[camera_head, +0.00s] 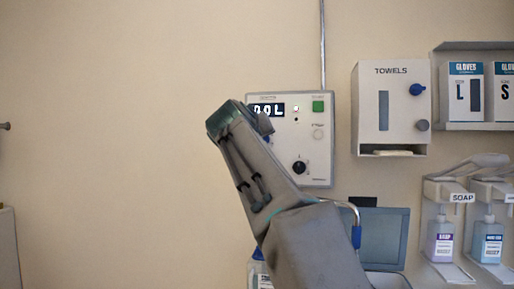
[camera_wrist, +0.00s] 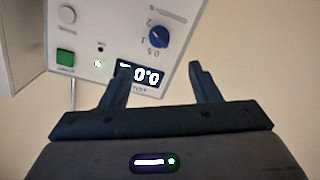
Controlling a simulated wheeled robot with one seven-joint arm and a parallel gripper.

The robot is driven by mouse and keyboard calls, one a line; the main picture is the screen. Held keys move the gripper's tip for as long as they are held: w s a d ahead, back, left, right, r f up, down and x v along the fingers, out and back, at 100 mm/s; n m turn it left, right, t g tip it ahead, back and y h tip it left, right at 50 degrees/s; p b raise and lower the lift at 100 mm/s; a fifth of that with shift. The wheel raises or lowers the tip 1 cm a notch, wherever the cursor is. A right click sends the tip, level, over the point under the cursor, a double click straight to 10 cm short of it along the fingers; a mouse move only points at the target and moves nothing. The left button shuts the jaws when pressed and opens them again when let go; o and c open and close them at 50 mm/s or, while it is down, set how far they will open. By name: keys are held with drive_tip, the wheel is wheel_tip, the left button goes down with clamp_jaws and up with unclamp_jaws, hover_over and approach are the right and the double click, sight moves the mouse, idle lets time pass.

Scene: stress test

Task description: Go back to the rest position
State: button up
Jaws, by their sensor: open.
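My gripper (camera_wrist: 159,69) is open, with its two dark fingers apart and nothing between them in the wrist view. Beyond the fingers is a white wall unit (camera_wrist: 115,22), turned over in that view, with a lit display (camera_wrist: 140,76). I cannot tell whether the fingertips touch it. In the head view my arm reaches up from the bottom centre and its end covers the left part of the same wall unit (camera_head: 318,160). The gripper fingers are not clearly seen there.
Right of the unit hang a towel dispenser (camera_head: 365,100), glove boxes (camera_head: 467,95) on a shelf, and soap dispensers (camera_head: 440,240).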

drive_tip(key=shift+s+a, duration=0.1)
drive_tip(key=shift+s, duration=0.55)
drive_tip(key=s+d+f+m+g+p, duration=0.1)
drive_tip(key=s+d+f+g, duration=0.3)
drive_tip(key=d+f, duration=0.5)
drive_tip(key=s+d+f+m+g+p, duration=0.1)
drive_tip(key=s+d+f+g, duration=0.35)
drive_tip(key=f, duration=0.75)
drive_tip(key=s+d+f+g+y+p, duration=0.1)
drive_tip(key=s+d+f+g, duration=0.1)
drive_tip(key=s+f, duration=1)
drive_tip(key=s+d+f+m+g+y+p, duration=0.1)
drive_tip(key=s+d+f+g+p, duration=0.1)
drive_tip(key=s+f, duration=1)
drive_tip(key=shift+s+m+g, duration=0.3)
drive_tip(key=shift+s+g, duration=0.1)
drive_tip(key=shift+g, duration=0.45)
drive_tip(key=shift+f, duration=0.1)
